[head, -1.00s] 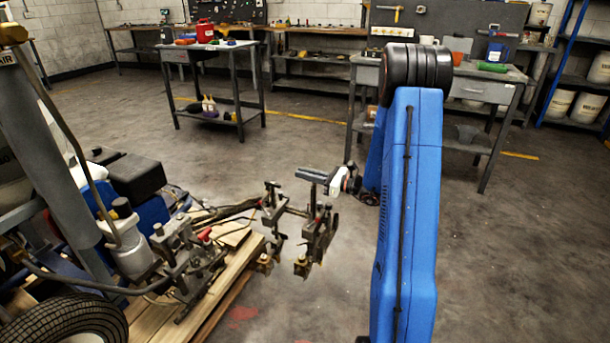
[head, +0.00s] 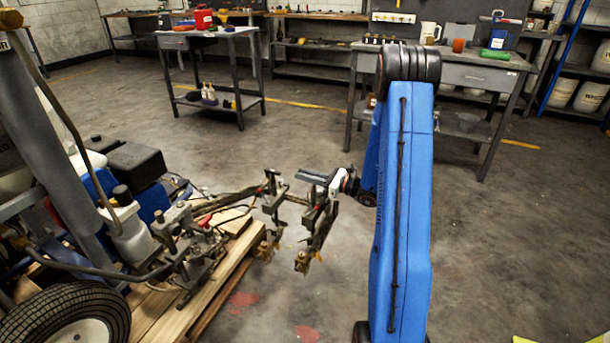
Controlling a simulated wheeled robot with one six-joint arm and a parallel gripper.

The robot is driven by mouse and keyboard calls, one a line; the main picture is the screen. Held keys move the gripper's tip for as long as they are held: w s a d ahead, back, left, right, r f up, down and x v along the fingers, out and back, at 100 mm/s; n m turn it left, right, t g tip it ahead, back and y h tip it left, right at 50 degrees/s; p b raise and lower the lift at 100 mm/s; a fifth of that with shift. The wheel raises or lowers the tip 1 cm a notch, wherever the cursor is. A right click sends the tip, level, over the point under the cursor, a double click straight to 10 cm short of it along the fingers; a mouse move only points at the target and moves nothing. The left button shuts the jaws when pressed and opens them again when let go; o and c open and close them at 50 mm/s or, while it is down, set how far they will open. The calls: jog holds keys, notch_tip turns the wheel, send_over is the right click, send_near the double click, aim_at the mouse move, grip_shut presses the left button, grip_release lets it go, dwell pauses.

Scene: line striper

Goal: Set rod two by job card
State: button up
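The line striper (head: 135,215) stands at the left on wooden planks. A bar reaches out from it to the right and carries two clamp-and-rod assemblies. The inner assembly (head: 270,212) hangs near the plank edge. The outer assembly (head: 318,222) hangs over bare floor. My gripper (head: 316,177) is at the top of the outer assembly, at the end of my blue arm. Its fingers overlap the clamp in the view, so I cannot tell whether they touch it or are closed. No job card can be made out.
A grey workbench (head: 480,77) with a white jug (head: 429,32), an orange cup (head: 458,45) and a green roll (head: 495,54) stands behind my arm. A small table (head: 212,38) is further left. The floor between is clear.

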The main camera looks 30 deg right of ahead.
jog(key=shift+o, duration=1.2)
jog(key=v, duration=1.7)
jog(key=shift+s, duration=0.2)
jog(key=shift+d, duration=0.15)
jog(key=s+a+r+n+g, duration=0.3)
jog(key=a+n+g, duration=0.15)
jog(key=a, duration=0.35)
jog(key=s+a+r+n+g, duration=0.3)
jog(key=s+a+n, duration=0.15)
jog(key=a, duration=0.35)
jog(key=s+a+r+n+g, duration=0.3)
jog(key=a+r+n+g, duration=0.15)
jog(key=a, duration=0.45)
jog(key=s+a+r+n+t+h, duration=0.1)
jog(key=s+r+n+h, duration=0.2)
jog(key=s+n+h, duration=0.2)
jog(key=s+a+r+n+t+h, duration=0.1)
jog(key=s+r+n+h, duration=0.2)
jog(key=s+n+h, duration=0.3)
jog(key=s+n, duration=0.4)
jog(key=s, duration=0.3)
jog(key=shift+s+r+t, duration=0.2)
jog(key=shift+t, duration=0.1)
